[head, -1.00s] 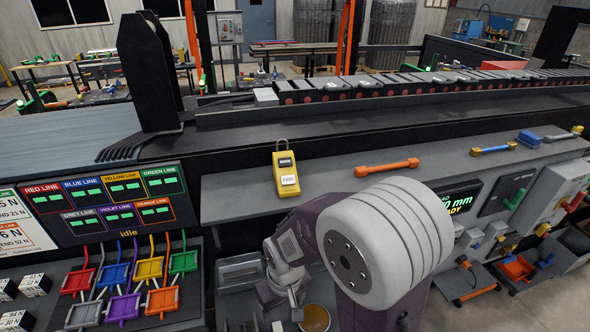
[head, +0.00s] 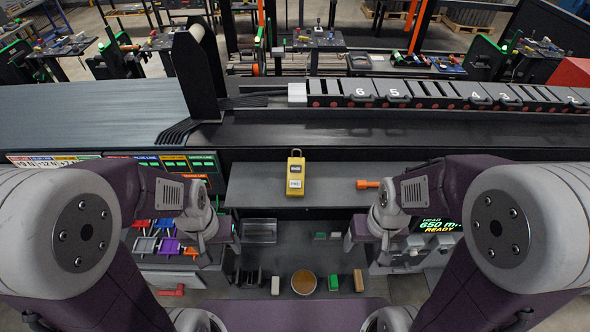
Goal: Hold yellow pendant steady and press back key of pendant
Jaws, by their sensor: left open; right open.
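The yellow pendant (head: 296,177) lies on the grey shelf near its middle in the head view, with its loop at the far end. My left gripper (head: 229,234) is open and empty, below and left of the pendant. My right gripper (head: 354,234) is open and empty, below and right of it. Both are apart from the pendant. The fingers are small and partly hidden by my arms.
An orange handle (head: 367,184) lies on the shelf (head: 255,190) right of the pendant. Below are a clear tray (head: 259,231), a round bowl (head: 304,282) and small blocks. A long dark conveyor rail (head: 400,125) runs behind. The shelf around the pendant is clear.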

